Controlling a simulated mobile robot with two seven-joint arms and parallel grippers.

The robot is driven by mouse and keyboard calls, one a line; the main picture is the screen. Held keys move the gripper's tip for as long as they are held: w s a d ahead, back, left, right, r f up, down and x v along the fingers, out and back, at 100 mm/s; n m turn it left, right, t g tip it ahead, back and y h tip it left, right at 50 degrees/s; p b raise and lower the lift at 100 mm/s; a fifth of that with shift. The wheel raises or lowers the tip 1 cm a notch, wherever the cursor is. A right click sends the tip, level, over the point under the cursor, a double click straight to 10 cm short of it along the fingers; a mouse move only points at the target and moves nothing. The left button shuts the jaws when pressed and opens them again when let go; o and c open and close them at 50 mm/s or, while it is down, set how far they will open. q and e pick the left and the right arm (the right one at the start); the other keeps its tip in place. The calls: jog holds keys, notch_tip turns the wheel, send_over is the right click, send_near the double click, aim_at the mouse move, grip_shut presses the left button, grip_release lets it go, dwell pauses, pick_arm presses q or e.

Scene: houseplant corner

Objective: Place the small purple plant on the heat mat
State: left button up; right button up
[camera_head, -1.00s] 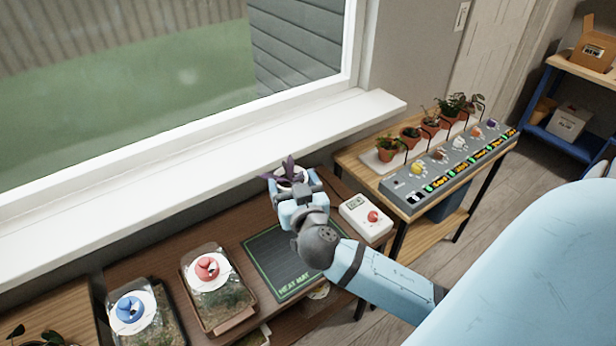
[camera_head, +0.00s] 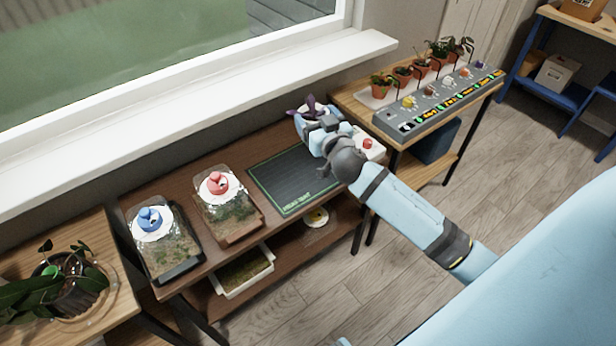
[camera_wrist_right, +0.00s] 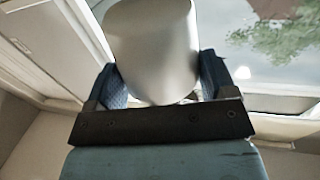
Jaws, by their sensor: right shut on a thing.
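The small purple plant (camera_head: 306,106) shows dark purple leaves above a white pot, at the back right of the brown bench in the head view. My right gripper (camera_head: 312,122) is shut on its pot, which hides part of it. In the right wrist view the smooth pale pot (camera_wrist_right: 152,50) stands between the two blue fingers (camera_wrist_right: 160,88). The heat mat (camera_head: 285,178) is a dark rectangle with a green border, lying bare on the bench, left of and below the gripper. My left gripper is not in view.
Two clear-lidded trays, one with a red knob (camera_head: 218,184) and one with a blue knob (camera_head: 150,219), stand left of the mat. A white control box (camera_head: 368,146) sits right of it. The windowsill (camera_head: 200,115) runs behind. Several potted plants stand on the right table.

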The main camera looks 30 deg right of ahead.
notch_tip(320, 180, down, 16)
jog(key=b, duration=0.5)
jog(key=shift+d, duration=0.1)
notch_tip(320, 180, down, 3)
jog(key=shift+f+b, duration=0.1)
jog(key=shift+b, duration=0.65)
jog(key=shift+f, duration=0.35)
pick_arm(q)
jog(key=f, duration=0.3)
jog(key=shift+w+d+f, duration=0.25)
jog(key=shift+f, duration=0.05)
pick_arm(e)
jog(key=shift+f, duration=0.1)
